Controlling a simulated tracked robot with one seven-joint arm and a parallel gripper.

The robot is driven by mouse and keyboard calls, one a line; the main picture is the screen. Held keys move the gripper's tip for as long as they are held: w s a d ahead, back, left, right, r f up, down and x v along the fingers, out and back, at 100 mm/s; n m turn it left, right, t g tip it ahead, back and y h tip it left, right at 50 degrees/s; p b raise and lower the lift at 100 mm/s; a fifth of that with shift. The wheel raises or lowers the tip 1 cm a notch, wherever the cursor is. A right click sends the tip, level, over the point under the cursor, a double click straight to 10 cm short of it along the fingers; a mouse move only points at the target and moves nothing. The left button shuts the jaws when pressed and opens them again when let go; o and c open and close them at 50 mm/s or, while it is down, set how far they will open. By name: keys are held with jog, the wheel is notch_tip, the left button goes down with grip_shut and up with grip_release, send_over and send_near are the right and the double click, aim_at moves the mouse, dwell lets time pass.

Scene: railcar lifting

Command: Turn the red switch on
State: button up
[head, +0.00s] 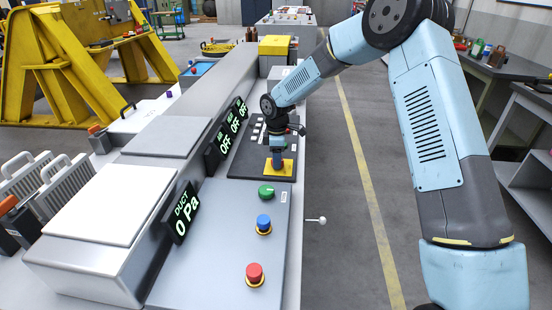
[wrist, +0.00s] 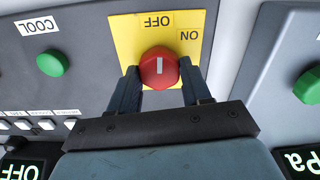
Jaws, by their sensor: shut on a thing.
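The red switch (wrist: 158,68) is a round red knob with a white line, on a yellow plate (wrist: 205,22) marked OFF and ON. The line points toward OFF; ON lies to its right in the wrist view. My gripper (wrist: 159,78) is shut on the knob, one dark finger on each side. In the head view my gripper (head: 277,162) reaches down to the yellow plate (head: 287,173) on a dark panel, and it hides the knob there.
A green COOL button (wrist: 51,63) sits beside the plate. On the nearer grey panel are a green knob (head: 266,191), a blue button (head: 264,222) and a red button (head: 254,272). A display (head: 182,213) reads DUCT 0 Pa. Other displays (head: 224,142) read OFF.

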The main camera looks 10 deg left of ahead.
jog(key=m, duration=0.5)
jog(key=shift+w+m, duration=0.15)
jog(key=shift+m, duration=0.25)
jog(key=m, duration=0.5)
jog(key=shift+w, duration=0.1)
jog(key=shift+m, duration=0.3)
jog(key=o, duration=1.1)
jog(key=shift+c, duration=0.2)
notch_tip(320, 180, up, 14)
jog(key=shift+f, duration=0.15)
